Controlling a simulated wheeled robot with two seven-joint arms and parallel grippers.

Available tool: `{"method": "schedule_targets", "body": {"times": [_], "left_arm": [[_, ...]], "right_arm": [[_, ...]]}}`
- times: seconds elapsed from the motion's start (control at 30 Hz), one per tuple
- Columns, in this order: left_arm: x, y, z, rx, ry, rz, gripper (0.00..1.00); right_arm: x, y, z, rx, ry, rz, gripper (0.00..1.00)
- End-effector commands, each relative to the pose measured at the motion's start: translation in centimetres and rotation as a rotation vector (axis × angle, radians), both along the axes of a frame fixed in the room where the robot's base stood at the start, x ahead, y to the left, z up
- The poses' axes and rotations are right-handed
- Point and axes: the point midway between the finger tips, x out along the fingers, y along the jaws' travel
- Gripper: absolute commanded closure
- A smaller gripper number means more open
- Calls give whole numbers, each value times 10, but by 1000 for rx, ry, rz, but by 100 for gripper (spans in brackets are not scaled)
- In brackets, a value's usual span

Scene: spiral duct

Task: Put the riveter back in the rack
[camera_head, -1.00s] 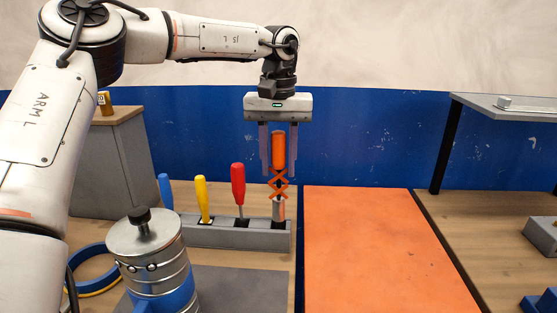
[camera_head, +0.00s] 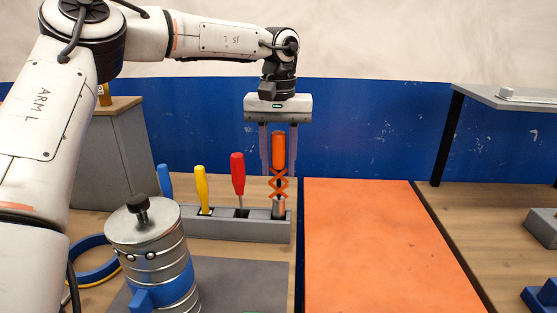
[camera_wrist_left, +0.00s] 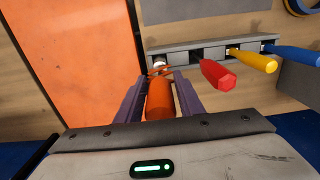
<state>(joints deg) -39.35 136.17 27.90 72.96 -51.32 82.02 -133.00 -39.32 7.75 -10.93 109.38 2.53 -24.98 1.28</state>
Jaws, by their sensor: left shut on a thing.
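The riveter (camera_head: 278,152) has an orange handle, orange crossed links and a silver nose pointing down. My left gripper (camera_head: 278,168) is shut on its handle and holds it upright. The riveter also shows between the fingers in the left wrist view (camera_wrist_left: 159,100). The grey rack (camera_head: 235,230) stands on the bench below. The riveter's nose is at the slot at the rack's right end; how deep it sits is hard to tell. Red (camera_head: 238,172), yellow (camera_head: 201,188) and blue (camera_head: 164,180) handled tools stand in the other slots. My right gripper is not in view.
A silver and blue canister (camera_head: 150,255) stands at front left, beside a blue ring (camera_head: 95,270). An orange panel (camera_head: 380,240) lies right of the rack. A grey shelf (camera_head: 510,98) is at the right. A blue wall (camera_head: 370,130) is behind.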

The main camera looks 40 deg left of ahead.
Motion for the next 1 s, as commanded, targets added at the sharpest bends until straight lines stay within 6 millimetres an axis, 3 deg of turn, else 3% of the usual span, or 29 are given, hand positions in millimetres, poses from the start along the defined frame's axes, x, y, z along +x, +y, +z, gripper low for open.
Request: {"method": "schedule_targets", "body": {"times": [0.87,0.9,1.0], "left_arm": [[1,0,-21,0,-3,0,100],[1,0,-21,0,-3,0,64],[1,0,-20,0,-3,0,47]], "right_arm": [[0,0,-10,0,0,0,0],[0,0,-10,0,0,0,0],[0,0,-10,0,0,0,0]]}}
